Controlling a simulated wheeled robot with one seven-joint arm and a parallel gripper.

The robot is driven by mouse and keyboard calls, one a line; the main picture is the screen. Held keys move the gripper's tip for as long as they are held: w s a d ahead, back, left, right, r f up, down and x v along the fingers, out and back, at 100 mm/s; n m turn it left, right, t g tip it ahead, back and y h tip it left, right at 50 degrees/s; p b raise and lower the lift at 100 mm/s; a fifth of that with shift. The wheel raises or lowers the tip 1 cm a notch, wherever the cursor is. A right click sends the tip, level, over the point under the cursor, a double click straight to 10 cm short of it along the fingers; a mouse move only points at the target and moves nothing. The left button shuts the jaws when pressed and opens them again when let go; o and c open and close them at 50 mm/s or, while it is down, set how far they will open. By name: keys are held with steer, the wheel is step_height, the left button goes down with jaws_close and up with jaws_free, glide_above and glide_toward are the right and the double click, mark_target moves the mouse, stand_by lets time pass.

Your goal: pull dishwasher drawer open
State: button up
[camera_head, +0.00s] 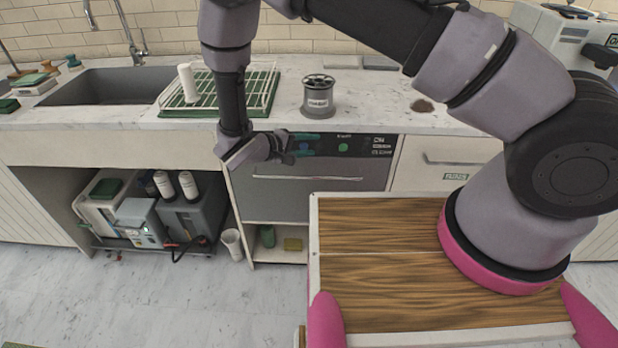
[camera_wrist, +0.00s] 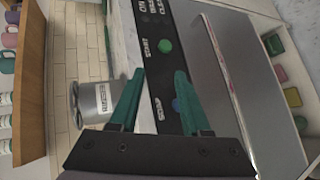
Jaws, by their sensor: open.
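The dishwasher drawer (camera_head: 283,205) is a grey steel front under the counter, and it looks shut. A long bar handle (camera_head: 340,179) runs across its upper part; the handle also shows in the wrist view (camera_wrist: 219,58). A black control panel (camera_head: 368,147) with a green and a blue button lies above the drawer. My gripper (camera_head: 313,145) is open and empty, with its teal fingers in front of the panel, above the handle and apart from it. In the wrist view my gripper (camera_wrist: 161,72) points at the panel, with the handle to its right.
A steel canister (camera_head: 319,101) and a dish rack (camera_head: 262,88) stand on the counter above. A wooden-topped surface (camera_head: 375,262) fills the lower right. A low shelf with a green cup (camera_head: 267,236) lies below the drawer. The floor (camera_head: 200,300) at left is clear.

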mark_target(308, 178)
steer(key=s+a+f+n+t+y, duration=0.2)
steer(key=s+f+n+t, duration=0.1)
steer(key=f, duration=0.4)
steer(key=s+a+f+n+t+y, duration=0.2)
steer(key=f+n+t, duration=0.1)
steer(key=f, duration=0.5)
steer(key=x, duration=1)
steer(key=shift+w+r, duration=0.2)
steer(key=shift+w, duration=0.05)
jaws_close()
steer(key=shift+s, duration=0.1)
